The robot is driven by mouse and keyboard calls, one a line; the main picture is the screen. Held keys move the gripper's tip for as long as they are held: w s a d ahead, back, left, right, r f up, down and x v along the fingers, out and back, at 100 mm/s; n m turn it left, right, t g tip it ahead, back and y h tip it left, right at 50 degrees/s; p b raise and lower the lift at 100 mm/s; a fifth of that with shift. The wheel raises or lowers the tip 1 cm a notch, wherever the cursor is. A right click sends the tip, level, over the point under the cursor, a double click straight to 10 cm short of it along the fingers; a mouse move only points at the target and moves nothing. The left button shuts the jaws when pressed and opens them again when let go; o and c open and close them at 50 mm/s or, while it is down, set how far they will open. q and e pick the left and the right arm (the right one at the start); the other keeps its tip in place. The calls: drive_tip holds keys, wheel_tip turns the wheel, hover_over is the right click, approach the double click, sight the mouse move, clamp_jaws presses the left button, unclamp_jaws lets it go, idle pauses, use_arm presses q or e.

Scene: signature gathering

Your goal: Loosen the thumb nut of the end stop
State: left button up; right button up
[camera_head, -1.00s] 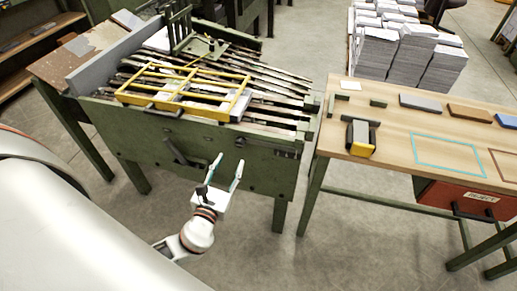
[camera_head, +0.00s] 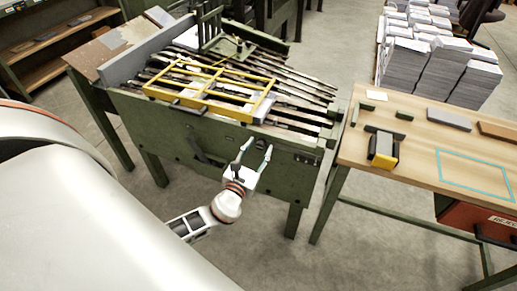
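The green gathering machine (camera_head: 180,128) stands at the centre left, with a bed of dark rails (camera_head: 290,88) under a yellow frame guard (camera_head: 245,112). A green upright assembly with posts (camera_head: 212,30) stands at the far side of the bed. I cannot make out the end stop or its thumb nut for certain at this size. My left gripper (camera_head: 254,160) is in front of the machine's front panel, below the bed's edge. Its two fingers point up and are spread apart, with nothing visible between them. My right gripper does not show.
A wooden-topped table (camera_head: 420,125) stands at the right with a yellow and black device (camera_head: 383,150), small dark blocks and a teal outline (camera_head: 475,172). A red drawer (camera_head: 478,219) hangs beneath it. Paper stacks (camera_head: 424,66) stand behind. Grey floor separates machine and table.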

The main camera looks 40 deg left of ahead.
use_arm(q)
drive_tip(key=c, duration=1.1)
drive_tip(key=shift+c, duration=0.2)
